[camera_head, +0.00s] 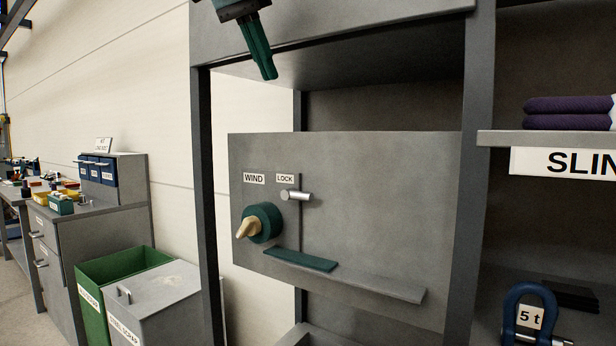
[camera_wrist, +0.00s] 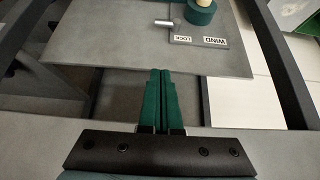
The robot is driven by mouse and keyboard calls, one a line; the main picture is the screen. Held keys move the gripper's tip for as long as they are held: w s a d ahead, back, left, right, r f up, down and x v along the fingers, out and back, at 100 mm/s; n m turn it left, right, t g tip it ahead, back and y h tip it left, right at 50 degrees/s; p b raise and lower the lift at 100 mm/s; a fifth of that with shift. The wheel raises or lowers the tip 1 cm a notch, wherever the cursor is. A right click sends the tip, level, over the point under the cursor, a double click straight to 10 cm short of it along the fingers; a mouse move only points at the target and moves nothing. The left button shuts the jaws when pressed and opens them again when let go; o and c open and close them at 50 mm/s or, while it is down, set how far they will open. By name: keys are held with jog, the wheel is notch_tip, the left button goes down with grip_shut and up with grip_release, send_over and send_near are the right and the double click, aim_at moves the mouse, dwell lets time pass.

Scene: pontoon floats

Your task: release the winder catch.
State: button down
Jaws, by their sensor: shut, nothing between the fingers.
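The winder is on a grey upright panel (camera_head: 370,200) in the head view. A metal catch lever (camera_head: 297,195) sticks out under the LOCK label (camera_head: 285,178), pointing right. Below left of it is the green winder knob (camera_head: 264,222) with a tan handle (camera_head: 248,228), under the WIND label (camera_head: 254,178). The wrist view also shows the lever (camera_wrist: 165,22) and part of the knob (camera_wrist: 200,12). My gripper (camera_head: 270,77) is shut and empty, green fingers together, above and apart from the panel. Its fingers (camera_wrist: 160,72) point toward the panel in the wrist view.
A ledge with a green strip (camera_head: 300,260) runs along the panel's lower part. Dark uprights (camera_head: 207,200) frame the panel, with a grey beam (camera_head: 330,25) above. A shelf with purple slings (camera_head: 568,112) and a blue shackle (camera_head: 528,312) stand right; bins (camera_head: 160,305) stand left.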

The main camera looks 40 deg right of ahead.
jog(key=shift+d, duration=0.1)
jog(key=p, duration=0.2)
send_over(303, 193)
notch_tip(303, 193, down, 16)
jog(key=shift+f, duration=0.2)
jog(key=f, duration=0.4)
jog(key=shift+s+a+p, duration=0.1)
jog(key=shift+a+p, duration=0.25)
jog(key=shift+p, duration=0.05)
